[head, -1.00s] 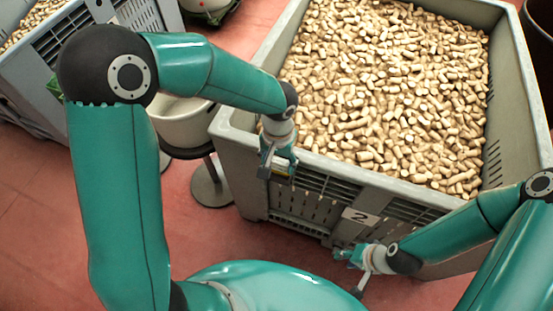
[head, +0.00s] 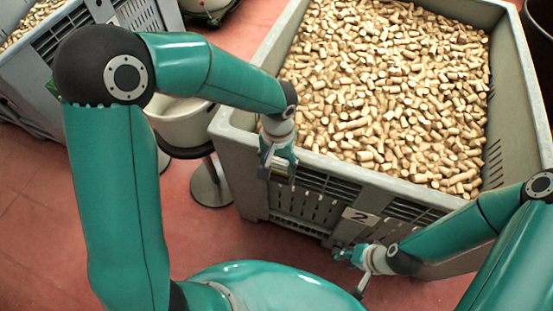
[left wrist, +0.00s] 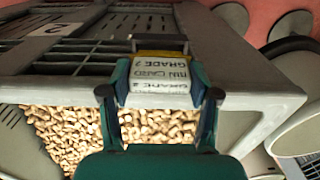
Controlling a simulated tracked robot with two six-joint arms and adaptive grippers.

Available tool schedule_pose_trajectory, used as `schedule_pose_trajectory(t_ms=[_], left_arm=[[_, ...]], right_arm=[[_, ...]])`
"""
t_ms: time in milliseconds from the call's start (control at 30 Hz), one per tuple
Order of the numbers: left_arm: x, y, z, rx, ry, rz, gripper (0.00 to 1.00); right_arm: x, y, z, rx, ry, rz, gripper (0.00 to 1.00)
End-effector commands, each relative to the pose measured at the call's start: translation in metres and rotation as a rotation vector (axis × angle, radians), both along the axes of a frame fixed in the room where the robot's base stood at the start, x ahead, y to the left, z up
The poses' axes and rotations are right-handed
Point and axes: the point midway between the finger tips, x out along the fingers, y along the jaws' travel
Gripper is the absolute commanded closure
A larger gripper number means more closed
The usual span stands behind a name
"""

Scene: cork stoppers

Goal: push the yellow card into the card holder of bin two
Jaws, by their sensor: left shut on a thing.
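Bin two (head: 235,165) is a large grey crate full of cork stoppers, with a white "2" plate (head: 360,216) on its front. My left gripper (head: 278,168) is at the front wall, left of that plate, just below the rim. In the left wrist view it is shut on the card (left wrist: 160,74), which is white with print and has a yellow band at its far end. A thin dark edge (left wrist: 160,45) just beyond the band may be the card holder; I cannot tell whether the card is inside it. My right gripper (head: 345,253) is low in front of the bin, its fingers too small to read.
The bin's rim (head: 330,165) runs close beside my left gripper. A pale round tub (head: 183,125) and a round-based stand (head: 211,183) are left of the bin. Another grey crate (head: 85,45) stands at the upper left. Red floor (head: 230,235) is open in front.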

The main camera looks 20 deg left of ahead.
Motion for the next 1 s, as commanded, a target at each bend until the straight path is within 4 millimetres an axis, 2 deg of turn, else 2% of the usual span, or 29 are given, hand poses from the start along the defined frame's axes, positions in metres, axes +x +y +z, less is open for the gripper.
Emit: schedule_pose_trajectory(t_ms=[1000], left_arm=[[0.000,0.000,-0.011,0.000,-0.001,0.000,0.65]], right_arm=[[0.000,0.000,-0.013,0.000,0.000,0.000,0.65]])
